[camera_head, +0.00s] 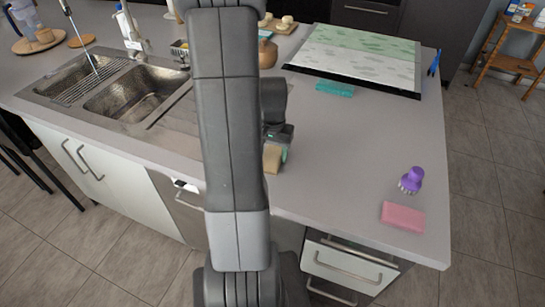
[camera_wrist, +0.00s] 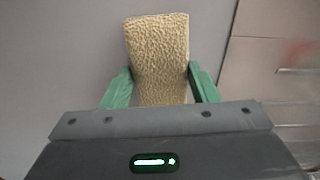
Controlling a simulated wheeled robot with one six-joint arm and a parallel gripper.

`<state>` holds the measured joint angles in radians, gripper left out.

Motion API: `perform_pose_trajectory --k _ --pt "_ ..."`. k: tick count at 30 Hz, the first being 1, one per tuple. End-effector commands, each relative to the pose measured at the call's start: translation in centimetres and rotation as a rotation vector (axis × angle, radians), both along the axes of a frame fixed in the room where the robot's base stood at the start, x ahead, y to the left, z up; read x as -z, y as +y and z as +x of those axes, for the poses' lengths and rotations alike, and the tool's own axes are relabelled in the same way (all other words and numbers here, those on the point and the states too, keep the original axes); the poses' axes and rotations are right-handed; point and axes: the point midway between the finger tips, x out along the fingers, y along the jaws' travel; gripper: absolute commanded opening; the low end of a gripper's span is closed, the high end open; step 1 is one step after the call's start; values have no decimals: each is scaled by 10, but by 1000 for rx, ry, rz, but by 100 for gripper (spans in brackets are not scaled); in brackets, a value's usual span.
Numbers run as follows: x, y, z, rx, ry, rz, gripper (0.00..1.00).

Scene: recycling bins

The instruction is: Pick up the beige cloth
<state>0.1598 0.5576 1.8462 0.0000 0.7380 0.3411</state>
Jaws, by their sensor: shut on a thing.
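The beige cloth (camera_head: 271,159) looks like a thick textured block. In the wrist view the cloth (camera_wrist: 157,45) stands between the two green fingers of my gripper (camera_wrist: 160,84), which touch its left and right sides. My gripper (camera_head: 278,151) is shut on it. In the head view my arm hides part of the cloth and most of the gripper. They appear at the counter's front part, right of the sink; I cannot tell whether the cloth touches the counter.
The grey counter (camera_head: 335,150) is clear to the right of my gripper. A pink sponge (camera_head: 403,217) and a purple brush (camera_head: 411,180) lie near its right front corner. A teal sponge (camera_head: 335,89) lies before a patterned board (camera_head: 358,57). The sink (camera_head: 137,93) is left.

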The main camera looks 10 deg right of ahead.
Motion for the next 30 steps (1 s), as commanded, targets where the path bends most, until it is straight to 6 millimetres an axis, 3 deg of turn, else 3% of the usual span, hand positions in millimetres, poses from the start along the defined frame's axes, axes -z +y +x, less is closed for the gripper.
perform_pose_trajectory --k 8,21,30 --pt "-8 0 1 0 -3 -1 31" --pt "-82 0 1 0 -5 -1 31" --pt "-101 0 0 0 0 0 31"
